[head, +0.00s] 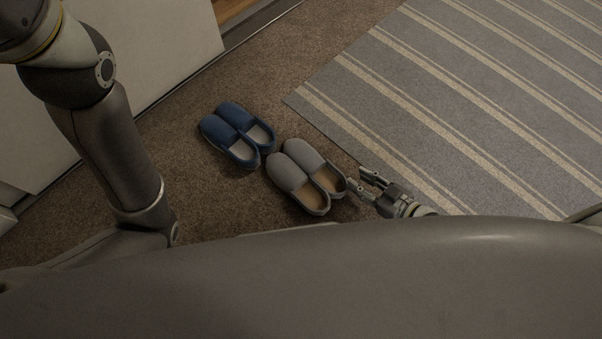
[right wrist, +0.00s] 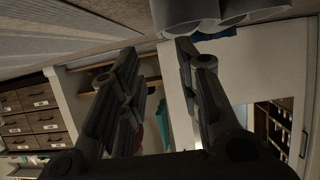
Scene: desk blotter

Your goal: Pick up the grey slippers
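The pair of grey slippers (head: 287,172) lies side by side on the brown carpet in the middle of the head view, with tan insoles showing. They also show at the top edge of the right wrist view (right wrist: 185,12), partly cut off. My right gripper (head: 357,177) is just right of the right grey slipper, near its heel end, with its fingers apart. In the right wrist view its two fingers (right wrist: 157,48) are spread, with no slipper seen between them. Whether a fingertip touches the slipper is unclear. My left arm shows at the left; its gripper is out of view.
A pair of blue slippers (head: 228,122) lies just left of and beyond the grey pair. A grey and beige striped rug (head: 440,90) covers the right. A pale cabinet (head: 150,45) stands at upper left. Bare carpet (head: 215,200) is free left of the grey slippers.

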